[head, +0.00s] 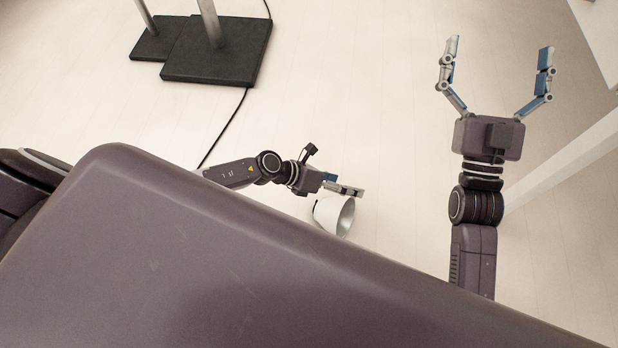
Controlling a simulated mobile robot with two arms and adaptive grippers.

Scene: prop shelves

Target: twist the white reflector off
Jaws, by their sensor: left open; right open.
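The white reflector (335,214) is a bowl-shaped piece in the middle of the head view, its open side facing right. My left gripper (357,190) is at the reflector's upper edge, its fingers seen nearly edge-on. It is open, and I cannot tell whether it touches the reflector. The reflector's lower left is hidden behind my own body, so what it is attached to does not show. My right gripper (498,68) is open wide and empty at the upper right, well apart from the reflector.
Two black base plates (217,52) with grey poles (211,22) stand on the floor at the upper left. A black cable (224,127) runs down from them. A white beam (566,163) and a white edge (603,35) are at the right. The pale floor between the grippers is clear.

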